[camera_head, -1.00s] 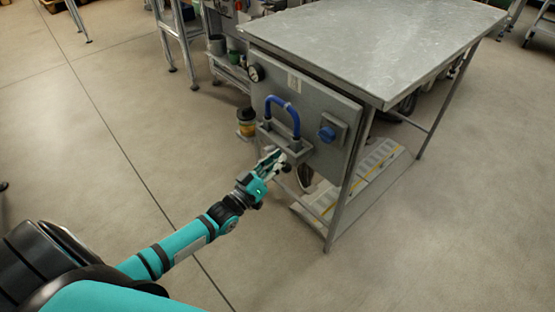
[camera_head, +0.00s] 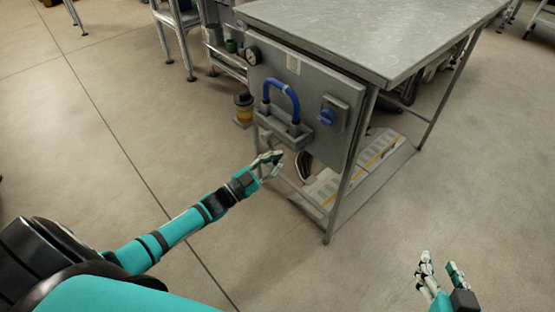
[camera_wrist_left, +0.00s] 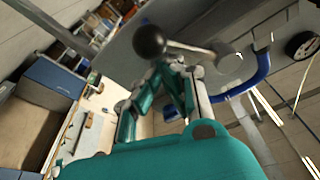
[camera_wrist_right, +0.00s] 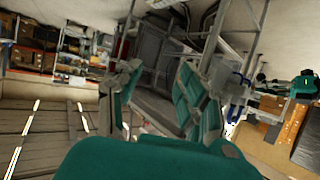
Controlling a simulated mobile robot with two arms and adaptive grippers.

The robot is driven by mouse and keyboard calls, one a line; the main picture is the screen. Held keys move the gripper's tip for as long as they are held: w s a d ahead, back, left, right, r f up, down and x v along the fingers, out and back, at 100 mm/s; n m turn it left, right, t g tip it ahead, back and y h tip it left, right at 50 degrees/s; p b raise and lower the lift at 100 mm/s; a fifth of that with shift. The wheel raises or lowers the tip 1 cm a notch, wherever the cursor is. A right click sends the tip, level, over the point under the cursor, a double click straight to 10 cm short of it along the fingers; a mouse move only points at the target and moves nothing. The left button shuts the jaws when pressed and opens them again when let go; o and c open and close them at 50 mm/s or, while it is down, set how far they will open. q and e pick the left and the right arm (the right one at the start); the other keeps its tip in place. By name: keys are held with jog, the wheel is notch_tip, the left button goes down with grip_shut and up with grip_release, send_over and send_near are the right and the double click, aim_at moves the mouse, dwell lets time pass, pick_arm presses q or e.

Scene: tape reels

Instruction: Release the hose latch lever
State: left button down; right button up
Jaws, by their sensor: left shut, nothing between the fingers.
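A grey panel (camera_head: 312,80) hangs on the side of a metal table. A blue hose loop (camera_head: 284,84) rises from a grey bracket (camera_head: 297,133) on it. In the left wrist view a metal lever (camera_wrist_left: 195,51) with a black ball knob (camera_wrist_left: 150,42) shows just past my fingertips, with the blue hose (camera_wrist_left: 255,80) to its right. My left gripper (camera_head: 275,160) is shut and empty, just below the bracket; its fingertips (camera_wrist_left: 170,68) appear near the lever, but contact cannot be told. My right gripper (camera_head: 442,265) is open and empty, away from the panel.
The panel also carries a blue rotary switch (camera_head: 328,117) and a round gauge (camera_head: 252,55). The table top (camera_head: 370,30) overhangs the panel. A yellow-banded container (camera_head: 243,110) stands behind. The floor in front is clear.

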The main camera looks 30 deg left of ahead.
pick_arm(q)
jog(key=shift+w+a+f+m+g+h+b, duration=0.25)
jog(key=shift+a+f+m+b, duration=0.2)
jog(key=shift+m, duration=0.95)
jog(key=shift+w+a+f+m+g+h+b, duration=0.15)
jog(key=shift+a+f+m+g+b, duration=0.35)
jog(key=shift+m, duration=0.9)
jog(key=shift+w+a+f+m+g+h+b, duration=0.25)
jog(key=shift+a+f+m, duration=0.35)
jog(key=shift+m, duration=0.8)
pick_arm(e)
notch_tip(320, 180, up, 11)
jog(key=w+a+t+y, duration=0.2)
jog(key=t, duration=0.5)
jog(key=shift+w+a+r, duration=0.15)
jog(key=shift+r, duration=0.05)
pick_arm(q)
jog(key=shift+s, duration=0.1)
jog(key=shift+d+r, duration=0.1)
